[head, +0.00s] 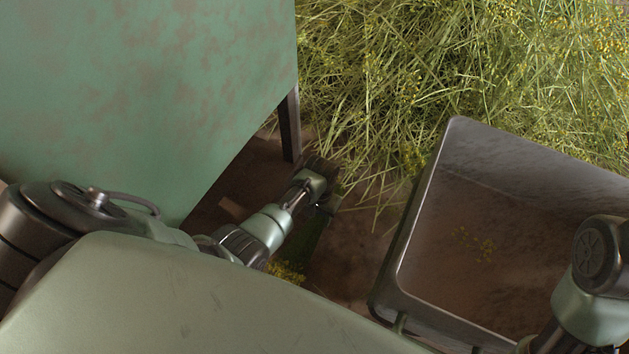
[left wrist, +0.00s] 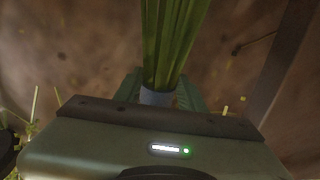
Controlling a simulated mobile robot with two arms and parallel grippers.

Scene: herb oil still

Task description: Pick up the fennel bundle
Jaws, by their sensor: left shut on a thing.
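The fennel bundle (head: 312,238) shows in the head view as dark green stems below my left gripper (head: 326,198), with yellow flower heads (head: 287,271) at its lower end. In the left wrist view, the green stems (left wrist: 174,40) run up from between the fingers of my left gripper (left wrist: 160,93). A pale grey-blue band (left wrist: 157,97) wraps the stems at the fingers. The left gripper is shut on the bundle. The bundle is over brown ground; I cannot tell whether it touches it. Part of my right arm is at the lower right, its gripper out of view.
A large heap of loose fennel stalks (head: 450,70) fills the upper right. A grey metal tray (head: 408,235) with a few yellow bits in it is to the right of the gripper. A green rusty-patched bin (head: 140,90) on a dark leg (head: 289,125) stands close on the left.

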